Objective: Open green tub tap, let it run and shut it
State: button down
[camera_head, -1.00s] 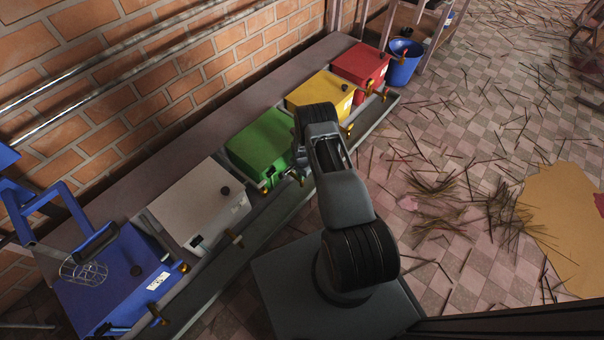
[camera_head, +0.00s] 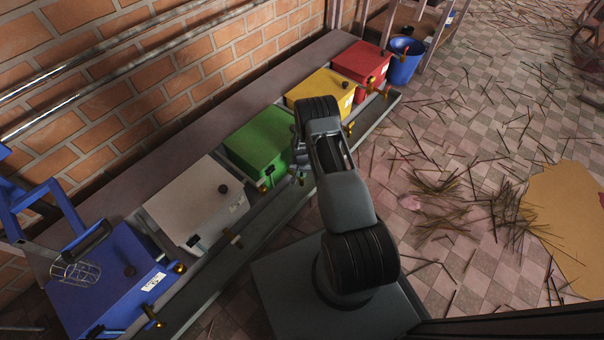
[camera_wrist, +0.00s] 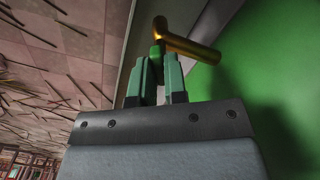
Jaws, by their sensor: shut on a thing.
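The green tub (camera_head: 257,141) stands on the bench in the middle of the row of tubs. In the wrist view its green wall (camera_wrist: 255,75) fills the right side. The brass tap (camera_wrist: 188,46) sticks out from that wall, with a small green handle (camera_wrist: 156,49) at its outer end. My gripper (camera_wrist: 158,66) has its two teal fingers closed on this handle. In the head view my gripper (camera_head: 299,174) is at the green tub's front right side, and my arm hides most of the tap. No running liquid can be seen.
A white tub (camera_head: 190,205) and a blue tub (camera_head: 112,285) stand to the left, a yellow tub (camera_head: 318,87) and a red tub (camera_head: 361,65) to the right. A grey trough (camera_head: 275,215) runs below the taps. A blue bucket (camera_head: 405,66) stands at the far end. Sticks litter the floor.

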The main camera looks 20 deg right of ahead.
jog(key=n+b, duration=0.1)
jog(key=n, duration=0.4)
jog(key=shift+n+b, duration=0.3)
jog(key=shift+b, duration=0.05)
jog(key=n+b, duration=0.1)
jog(key=n, duration=0.3)
jog(key=shift+n, duration=0.6)
jog(key=c, duration=1.2)
grip_release()
jog(key=shift+o, duration=0.2)
jog(key=shift+r, duration=0.1)
notch_tip(320, 180, up, 14)
jog(key=p, duration=0.5)
